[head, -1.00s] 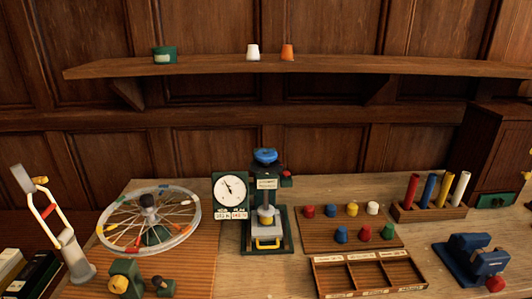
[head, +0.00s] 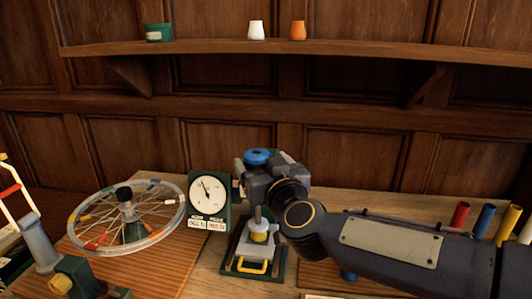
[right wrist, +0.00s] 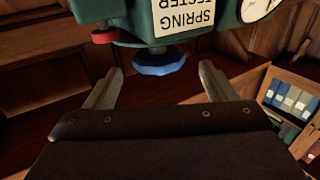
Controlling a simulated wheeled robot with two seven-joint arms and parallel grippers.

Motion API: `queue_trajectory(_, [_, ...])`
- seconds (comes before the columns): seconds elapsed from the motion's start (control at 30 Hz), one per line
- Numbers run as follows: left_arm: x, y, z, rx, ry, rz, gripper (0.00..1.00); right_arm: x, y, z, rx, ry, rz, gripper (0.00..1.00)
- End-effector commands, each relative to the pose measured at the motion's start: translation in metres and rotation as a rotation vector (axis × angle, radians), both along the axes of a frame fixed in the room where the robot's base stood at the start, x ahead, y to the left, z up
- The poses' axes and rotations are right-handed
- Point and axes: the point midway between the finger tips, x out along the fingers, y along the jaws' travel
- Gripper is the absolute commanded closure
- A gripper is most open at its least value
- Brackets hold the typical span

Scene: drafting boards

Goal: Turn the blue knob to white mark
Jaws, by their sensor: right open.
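The blue knob (head: 257,157) sits on top of the green spring tester (head: 226,262), above its post. In the right wrist view the blue knob (right wrist: 160,64) shows upside down below the "SPRING TESTER" label. My right gripper (head: 266,174) is at the tester's head, close by the knob. In the wrist view its two fingers (right wrist: 161,75) are open and apart, with the knob in the gap near their tips. They do not appear closed on it. I cannot make out the white mark. My left gripper is not in view.
A dial gauge (head: 208,193) stands left of the tester, with a spoked wheel (head: 127,214) beyond it. A small red knob (right wrist: 105,36) juts from the tester's head. My right arm covers much of the bench at right. Coloured tubes (head: 482,220) stand far right.

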Motion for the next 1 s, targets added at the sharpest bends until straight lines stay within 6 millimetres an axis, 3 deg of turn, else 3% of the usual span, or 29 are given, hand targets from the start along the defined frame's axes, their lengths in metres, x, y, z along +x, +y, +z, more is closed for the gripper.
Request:
queue_trajectory(0.33, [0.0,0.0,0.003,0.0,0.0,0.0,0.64,0.052,0.015,0.0,0.001,0.002,-0.001,0.22])
queue_trajectory(0.73, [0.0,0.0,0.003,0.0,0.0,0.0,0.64,0.062,0.018,-0.001,-0.001,0.002,0.0,0.22])
queue_trajectory(1.0, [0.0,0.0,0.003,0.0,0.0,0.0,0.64,0.062,0.017,-0.001,-0.001,0.002,0.0,0.55])
